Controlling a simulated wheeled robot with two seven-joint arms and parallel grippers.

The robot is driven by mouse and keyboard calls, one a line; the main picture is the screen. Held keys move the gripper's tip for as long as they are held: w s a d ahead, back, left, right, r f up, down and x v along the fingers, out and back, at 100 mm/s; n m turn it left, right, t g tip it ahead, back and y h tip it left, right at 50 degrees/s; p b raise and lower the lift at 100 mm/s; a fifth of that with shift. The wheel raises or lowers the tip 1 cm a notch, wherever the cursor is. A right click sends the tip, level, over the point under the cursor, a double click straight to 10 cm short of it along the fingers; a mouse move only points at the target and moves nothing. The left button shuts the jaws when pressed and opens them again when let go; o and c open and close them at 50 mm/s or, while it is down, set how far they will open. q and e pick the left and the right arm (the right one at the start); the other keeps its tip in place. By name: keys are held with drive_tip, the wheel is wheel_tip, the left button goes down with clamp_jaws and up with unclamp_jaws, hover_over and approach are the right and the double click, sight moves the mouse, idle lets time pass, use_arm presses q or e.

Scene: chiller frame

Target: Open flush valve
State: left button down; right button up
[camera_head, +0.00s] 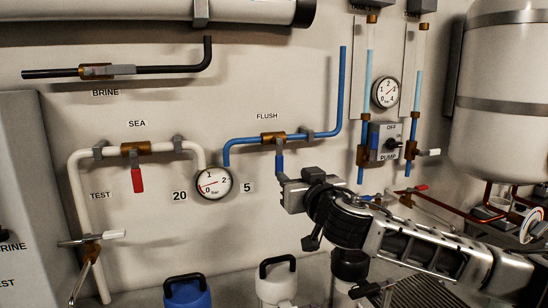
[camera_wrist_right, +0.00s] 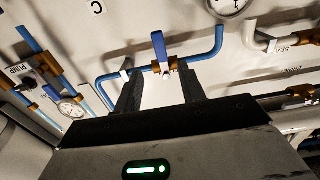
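The flush valve (camera_head: 273,138) is a brass body on the blue pipe under the FLUSH label. Its blue handle (camera_head: 279,162) hangs straight down, across the pipe. My right gripper (camera_head: 285,184) is just below the handle's lower end, its arm coming in from the right. In the right wrist view, the gripper (camera_wrist_right: 160,78) has its two dark fingers apart with nothing held between them. The blue handle (camera_wrist_right: 159,46) shows between and beyond the fingertips there. Whether a finger touches it I cannot tell. My left gripper is in neither view.
A pressure gauge (camera_head: 213,183) and the red-handled SEA valve (camera_head: 136,149) are to the left. The PUMP switch box (camera_head: 388,141) and clear tubes are to the right. Jugs with blue (camera_head: 187,291) and white (camera_head: 277,281) bodies stand below. The wall around the handle is clear.

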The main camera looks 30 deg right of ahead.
sight(281, 166)
drive_tip(key=p+x, duration=0.3)
drive_tip(key=x, duration=0.9)
drive_tip(key=shift+w, duration=0.35)
clamp_jaws()
